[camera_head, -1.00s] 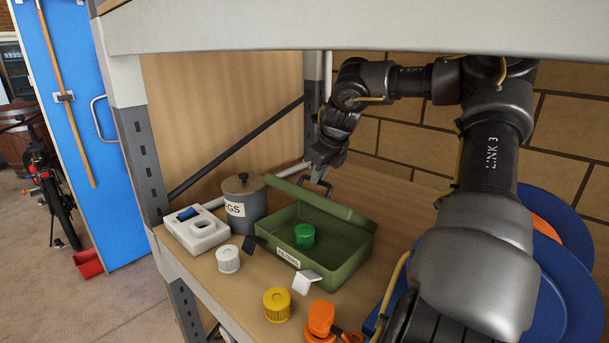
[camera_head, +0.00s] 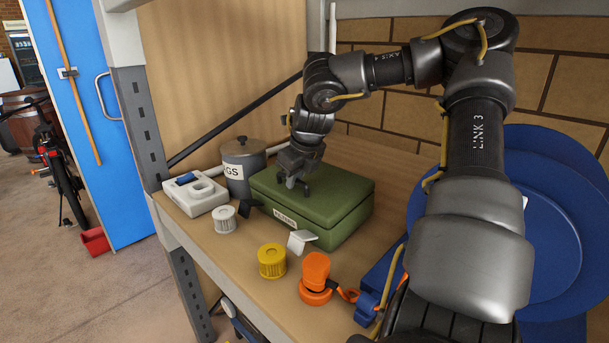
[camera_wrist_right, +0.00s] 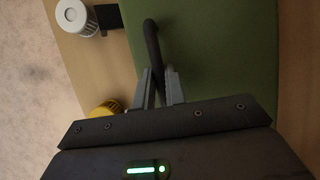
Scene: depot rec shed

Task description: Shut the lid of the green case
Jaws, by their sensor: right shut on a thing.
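The green case (camera_head: 345,228) stands on the wooden shelf with its lid (camera_head: 345,188) down over the top; I see no clear gap along the front. Its inside is hidden. My right gripper (camera_head: 293,182) is over the lid near its front edge, shut on the dark lid handle (camera_head: 307,187). In the right wrist view, the fingers (camera_wrist_right: 158,88) close around the handle (camera_wrist_right: 152,45), with the green lid (camera_wrist_right: 215,50) behind. My left gripper is not in view.
A grey lidded canister (camera_head: 240,170) and a white holder (camera_head: 192,195) stand left of the case. A white cap (camera_head: 223,220), a yellow cap (camera_head: 272,261) and an orange item (camera_head: 316,275) line the front. Blue plates (camera_head: 560,240) stand at right.

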